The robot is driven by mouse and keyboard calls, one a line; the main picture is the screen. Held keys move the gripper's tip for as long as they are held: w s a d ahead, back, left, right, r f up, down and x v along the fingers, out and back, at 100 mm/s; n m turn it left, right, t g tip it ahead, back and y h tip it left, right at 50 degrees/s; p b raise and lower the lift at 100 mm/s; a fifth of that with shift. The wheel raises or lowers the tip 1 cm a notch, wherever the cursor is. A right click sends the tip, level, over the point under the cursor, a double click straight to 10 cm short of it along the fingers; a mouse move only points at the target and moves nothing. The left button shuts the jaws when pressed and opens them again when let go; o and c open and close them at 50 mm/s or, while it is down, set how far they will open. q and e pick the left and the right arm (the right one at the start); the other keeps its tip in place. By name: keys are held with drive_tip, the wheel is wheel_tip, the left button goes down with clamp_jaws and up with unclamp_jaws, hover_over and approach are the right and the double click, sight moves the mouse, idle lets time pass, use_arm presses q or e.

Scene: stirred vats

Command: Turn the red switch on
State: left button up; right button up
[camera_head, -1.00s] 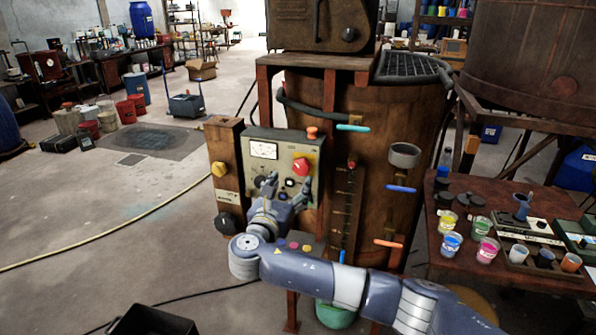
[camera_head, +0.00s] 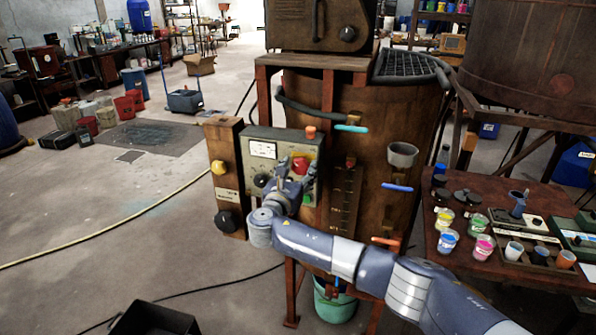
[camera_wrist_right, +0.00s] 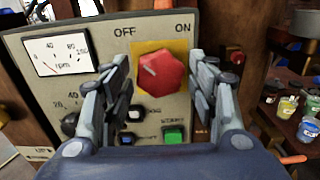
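The red switch (camera_wrist_right: 160,76) is a faceted knob on a yellow plate on the grey control panel (camera_wrist_right: 60,88), with OFF printed above its left and ON above its right. A pale mark on the knob points to the upper left, toward OFF. My right gripper (camera_wrist_right: 160,82) is open, with one finger on each side of the knob; I cannot tell whether they touch it. In the head view, the right gripper (camera_head: 298,170) is in front of the panel and partly covers the red switch (camera_head: 300,164). My left gripper is not in view.
Colored valve handles (camera_head: 397,187) stick out at right. A table with paint cups (camera_head: 447,240) stands further right.

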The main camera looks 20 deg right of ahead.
drive_tip(key=c, duration=0.6)
drive_tip(key=shift+f, duration=0.1)
drive_tip(key=m+b, duration=0.2)
drive_tip(key=m, duration=0.1)
drive_tip(key=shift+f, duration=0.15)
drive_tip(key=m+b, duration=0.4)
drive_tip(key=m, duration=0.1)
drive_tip(key=shift+b, duration=0.3)
drive_tip(key=m+b, duration=0.5)
drive_tip(key=m, duration=0.1)
drive_tip(key=shift+m, duration=0.3)
drive_tip(key=shift+m+b, duration=1.6)
drive_tip(key=shift+m, duration=0.1)
